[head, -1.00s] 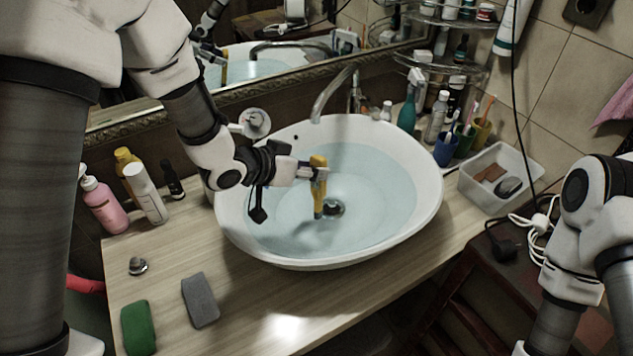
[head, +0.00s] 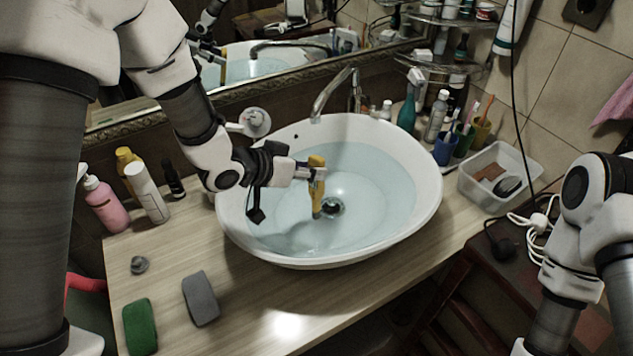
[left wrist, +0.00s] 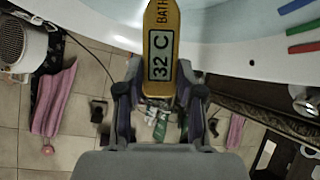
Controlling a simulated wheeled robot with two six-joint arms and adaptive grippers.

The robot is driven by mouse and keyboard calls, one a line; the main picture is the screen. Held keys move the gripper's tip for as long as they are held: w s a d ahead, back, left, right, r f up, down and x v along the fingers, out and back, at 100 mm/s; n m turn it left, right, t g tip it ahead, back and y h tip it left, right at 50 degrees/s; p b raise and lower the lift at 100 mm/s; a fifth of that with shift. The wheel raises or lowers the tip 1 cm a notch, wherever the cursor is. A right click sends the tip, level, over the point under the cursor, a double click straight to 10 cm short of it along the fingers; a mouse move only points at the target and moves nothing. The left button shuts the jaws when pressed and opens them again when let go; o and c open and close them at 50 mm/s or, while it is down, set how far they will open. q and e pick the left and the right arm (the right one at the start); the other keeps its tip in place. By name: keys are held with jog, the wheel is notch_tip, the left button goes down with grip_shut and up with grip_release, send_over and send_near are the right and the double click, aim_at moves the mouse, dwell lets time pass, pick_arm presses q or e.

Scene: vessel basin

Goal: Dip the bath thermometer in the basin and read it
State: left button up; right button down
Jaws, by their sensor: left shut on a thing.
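The yellow bath thermometer (head: 317,186) is upright in my left gripper (head: 314,174), over the left-middle of the basin. Its lower end is at or in the water near the drain; the exact depth is hard to tell. The white oval basin (head: 428,205) holds clear bluish water. In the left wrist view the thermometer (left wrist: 161,50) stands between the shut fingers of the left gripper (left wrist: 160,95). Its face reads "32 C" below the letters "BATH". My right arm is at the right edge of the head view; its gripper is out of frame.
The faucet (head: 335,95) reaches over the basin's back rim. Bottles (head: 148,192) stand at the left. A green sponge (head: 139,327) and a grey block (head: 200,298) lie on the front-left counter (head: 250,305). A clear bin (head: 500,178) and cups (head: 446,149) stand at the right.

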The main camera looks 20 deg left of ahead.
notch_tip(320, 180, up, 11)
jog(key=p, duration=1.1)
jog(key=shift+r, duration=0.1)
dwell(0.6)
notch_tip(320, 180, up, 3)
jog(key=p, duration=0.3)
dwell(0.9)
